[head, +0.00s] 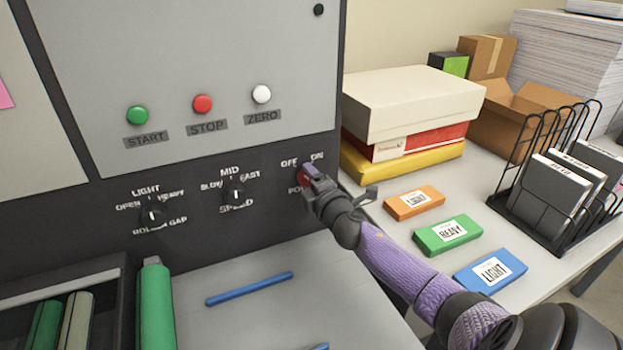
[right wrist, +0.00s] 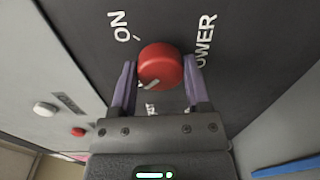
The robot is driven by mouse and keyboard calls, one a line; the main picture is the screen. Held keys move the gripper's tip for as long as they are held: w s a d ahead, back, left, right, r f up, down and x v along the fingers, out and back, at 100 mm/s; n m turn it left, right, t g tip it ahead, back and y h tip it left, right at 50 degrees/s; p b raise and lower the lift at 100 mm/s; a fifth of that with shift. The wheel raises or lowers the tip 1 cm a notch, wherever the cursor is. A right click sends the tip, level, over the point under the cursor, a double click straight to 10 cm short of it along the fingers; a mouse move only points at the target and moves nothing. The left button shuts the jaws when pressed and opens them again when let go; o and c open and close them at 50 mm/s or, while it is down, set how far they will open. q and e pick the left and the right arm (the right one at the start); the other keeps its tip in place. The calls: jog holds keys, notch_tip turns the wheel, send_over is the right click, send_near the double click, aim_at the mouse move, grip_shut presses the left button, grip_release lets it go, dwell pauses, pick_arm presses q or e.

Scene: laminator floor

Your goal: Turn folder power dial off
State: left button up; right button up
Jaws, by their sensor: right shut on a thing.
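The red power dial (head: 303,176) is on the dark lower panel of the machine, under the OFF and ON labels. In the head view it is mostly hidden by my right gripper (head: 313,177). In the right wrist view the dial (right wrist: 160,62) sits between the two purple fingers, which are shut on its sides. A pale pointer mark shows on the dial's lower side, toward partly hidden lettering. The ON label (right wrist: 120,26) and the POWER label (right wrist: 205,42) are readable there. My left gripper is not in view.
The speed dial (head: 235,194) and roller gap dial (head: 153,215) are left of the power dial. Green, red and white buttons (head: 203,103) are above. Orange, green and blue labelled blocks (head: 447,234) and a wire rack (head: 550,200) are on the table at right.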

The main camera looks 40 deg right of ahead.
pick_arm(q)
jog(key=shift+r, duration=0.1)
pick_arm(e)
jog(key=shift+n, duration=0.6)
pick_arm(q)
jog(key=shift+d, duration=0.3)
pick_arm(e)
jog(key=o, duration=1.3)
pick_arm(q)
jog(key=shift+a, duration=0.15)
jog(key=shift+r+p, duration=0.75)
jog(key=shift+p, duration=0.1)
pick_arm(e)
jog(key=v, duration=1)
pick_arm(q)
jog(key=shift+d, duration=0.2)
